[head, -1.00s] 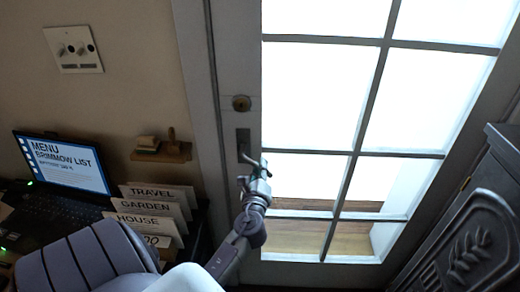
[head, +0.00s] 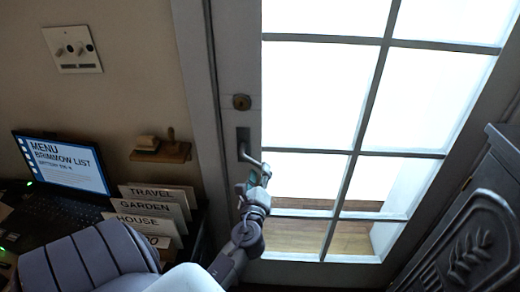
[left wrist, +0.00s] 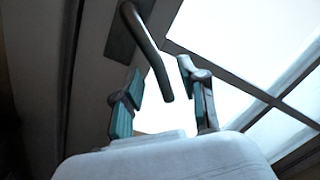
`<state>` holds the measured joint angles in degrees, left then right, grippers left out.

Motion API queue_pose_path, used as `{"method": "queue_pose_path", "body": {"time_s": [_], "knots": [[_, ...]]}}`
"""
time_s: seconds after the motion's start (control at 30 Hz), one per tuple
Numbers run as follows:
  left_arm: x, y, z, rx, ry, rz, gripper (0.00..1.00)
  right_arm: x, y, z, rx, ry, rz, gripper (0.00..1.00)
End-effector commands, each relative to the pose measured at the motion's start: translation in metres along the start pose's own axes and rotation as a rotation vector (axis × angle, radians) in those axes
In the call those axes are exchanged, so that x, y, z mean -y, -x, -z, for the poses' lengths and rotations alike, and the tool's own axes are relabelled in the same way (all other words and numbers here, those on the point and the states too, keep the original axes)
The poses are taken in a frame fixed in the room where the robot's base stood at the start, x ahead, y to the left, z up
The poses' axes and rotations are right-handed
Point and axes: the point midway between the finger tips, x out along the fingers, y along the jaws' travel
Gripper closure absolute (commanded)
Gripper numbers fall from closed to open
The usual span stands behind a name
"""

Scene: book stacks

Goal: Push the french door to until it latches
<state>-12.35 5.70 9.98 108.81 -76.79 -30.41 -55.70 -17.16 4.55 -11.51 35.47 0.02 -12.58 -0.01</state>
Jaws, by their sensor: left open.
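The french door (head: 228,60) has a grey frame and bright glass panes. Its left edge lies along the door frame (head: 193,75); I cannot tell whether it is latched. A lever handle (head: 249,157) on a dark plate sits below a round brass lock (head: 241,102). My left gripper (head: 259,177) is at the free end of the lever. In the left wrist view, the lever (left wrist: 146,48) reaches down between the two spread fingers of my left gripper (left wrist: 160,90), with gaps beside it. My right gripper is not in view.
A small wooden shelf (head: 161,152) and a switch plate (head: 73,49) are on the wall at left. Below are a lit screen (head: 62,162) and upright signs (head: 150,208). A dark carved cabinet (head: 475,235) stands close at right.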

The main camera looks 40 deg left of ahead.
Motion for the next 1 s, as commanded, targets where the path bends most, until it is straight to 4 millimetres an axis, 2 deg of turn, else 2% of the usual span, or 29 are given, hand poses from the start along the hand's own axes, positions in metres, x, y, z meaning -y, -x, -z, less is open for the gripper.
{"method": "queue_pose_path", "body": {"time_s": [0.03,0.2,0.4,0.6,1.0], "knots": [[-0.001,0.013,0.001,-0.004,0.000,-0.002,0.58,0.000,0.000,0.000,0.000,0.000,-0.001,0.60],[-0.001,0.049,0.001,-0.003,-0.002,-0.002,0.58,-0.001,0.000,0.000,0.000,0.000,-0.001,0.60],[0.000,0.078,0.000,-0.001,-0.002,0.000,0.58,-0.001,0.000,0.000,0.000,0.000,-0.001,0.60],[0.000,0.087,-0.001,0.002,0.000,0.001,0.58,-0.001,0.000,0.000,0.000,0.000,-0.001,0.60],[0.000,0.087,0.000,0.001,0.000,0.002,0.58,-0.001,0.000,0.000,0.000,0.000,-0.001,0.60]]}}
